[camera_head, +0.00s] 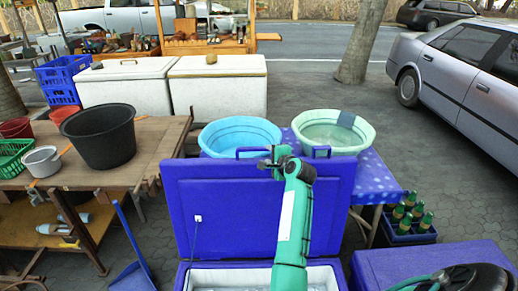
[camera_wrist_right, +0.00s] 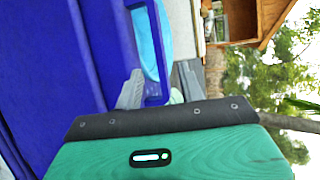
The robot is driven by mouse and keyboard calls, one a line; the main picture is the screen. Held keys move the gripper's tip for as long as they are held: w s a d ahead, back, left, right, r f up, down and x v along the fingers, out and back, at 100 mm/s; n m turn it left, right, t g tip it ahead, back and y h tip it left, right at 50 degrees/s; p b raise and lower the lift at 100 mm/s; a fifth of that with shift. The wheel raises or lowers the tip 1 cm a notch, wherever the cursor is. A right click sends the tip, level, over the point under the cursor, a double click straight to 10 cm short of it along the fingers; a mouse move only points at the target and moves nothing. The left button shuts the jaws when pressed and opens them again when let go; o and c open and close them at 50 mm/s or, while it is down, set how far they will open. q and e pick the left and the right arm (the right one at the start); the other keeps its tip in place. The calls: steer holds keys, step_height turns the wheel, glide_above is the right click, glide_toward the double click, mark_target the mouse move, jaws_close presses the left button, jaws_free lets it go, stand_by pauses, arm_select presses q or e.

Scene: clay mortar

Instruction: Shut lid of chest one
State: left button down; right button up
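The blue chest (camera_head: 340,274) at the bottom centre of the head view has its lid (camera_head: 225,215) standing open, nearly upright. White lining shows inside the chest. Two loop handles stand on the lid's top edge, a left one (camera_head: 252,150) and a right one (camera_head: 321,150). My right gripper (camera_head: 268,163) is at the lid's top edge, beside the left handle. In the right wrist view the two grey fingers (camera_wrist_right: 160,86) are apart, with part of the blue handle (camera_wrist_right: 162,55) between them; contact is unclear. My left gripper is not in view.
A second blue chest top (camera_head: 425,262) is at the lower right. Behind the open lid are two basins (camera_head: 240,136) on a blue table (camera_head: 375,183). A wooden table (camera_head: 130,176) with a black tub (camera_head: 100,136) stands left. A crate of bottles (camera_head: 408,228) is right.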

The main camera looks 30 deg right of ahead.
mark_target(260, 150)
steer(key=p+x, duration=0.1)
steer(key=x, duration=0.8)
steer(key=shift+w, duration=0.1)
steer(key=shift+c, duration=0.3)
jaws_close()
